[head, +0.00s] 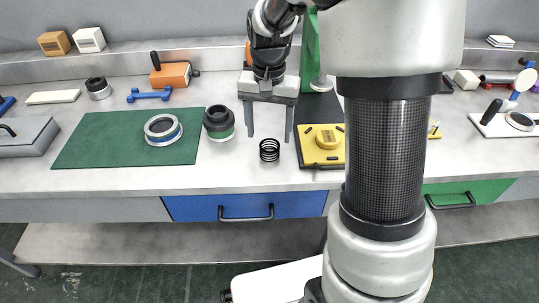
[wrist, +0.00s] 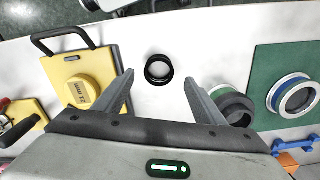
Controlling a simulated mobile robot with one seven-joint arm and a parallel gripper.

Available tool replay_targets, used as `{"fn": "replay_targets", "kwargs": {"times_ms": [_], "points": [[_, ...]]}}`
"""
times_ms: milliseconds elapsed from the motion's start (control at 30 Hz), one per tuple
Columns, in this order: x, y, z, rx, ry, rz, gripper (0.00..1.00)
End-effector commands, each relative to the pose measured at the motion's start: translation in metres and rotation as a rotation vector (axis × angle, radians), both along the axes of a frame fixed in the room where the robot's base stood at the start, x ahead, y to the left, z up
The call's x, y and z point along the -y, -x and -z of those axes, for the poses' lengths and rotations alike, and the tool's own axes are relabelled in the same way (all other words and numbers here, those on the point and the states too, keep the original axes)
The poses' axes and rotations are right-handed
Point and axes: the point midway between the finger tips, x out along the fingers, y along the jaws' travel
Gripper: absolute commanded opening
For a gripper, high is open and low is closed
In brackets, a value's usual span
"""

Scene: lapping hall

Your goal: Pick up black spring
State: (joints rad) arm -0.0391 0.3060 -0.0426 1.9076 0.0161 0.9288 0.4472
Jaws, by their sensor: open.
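The black spring (head: 269,150) stands upright on the grey bench top, between the green mat and the yellow plate. In the wrist view the black spring (wrist: 158,70) shows as a dark ring on the pale surface, centred between and beyond my fingertips. My gripper (head: 268,137) is open and empty, with its fingers pointing down just behind the spring in the head view. In the wrist view my gripper (wrist: 160,82) has its two grey fingers wide apart, one on each side of the spring. I cannot tell the exact height of the fingertips above the bench.
A black and green ring part (head: 218,122) stands close left of my gripper. A yellow plate (head: 310,157) with a yellow round part lies close right. A silver and blue ring (head: 163,129) lies on the green mat (head: 100,140). The bench's front strip is clear.

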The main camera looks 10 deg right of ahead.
Motion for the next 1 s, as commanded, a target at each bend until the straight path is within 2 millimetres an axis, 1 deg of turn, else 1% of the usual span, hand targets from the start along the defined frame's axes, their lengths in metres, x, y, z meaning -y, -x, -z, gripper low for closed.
{"fn": "replay_targets", "kwargs": {"times_ms": [33,167,233,500,600,767,867,1000], "points": [[0.0,0.0,0.004,-0.001,0.0,0.0,0.64],[0.0,0.0,0.009,0.0,0.0,0.0,0.64],[0.0,0.001,0.015,0.0,0.0,0.0,0.64],[0.001,0.003,0.055,-0.002,0.0,0.0,0.64],[0.001,0.002,0.058,0.0,0.0,0.0,0.64],[0.001,0.002,0.058,0.001,0.0,0.0,0.64],[0.001,0.002,0.057,0.001,0.0,0.0,0.49],[0.001,0.002,0.057,0.0,0.0,0.0,0.25]]}}
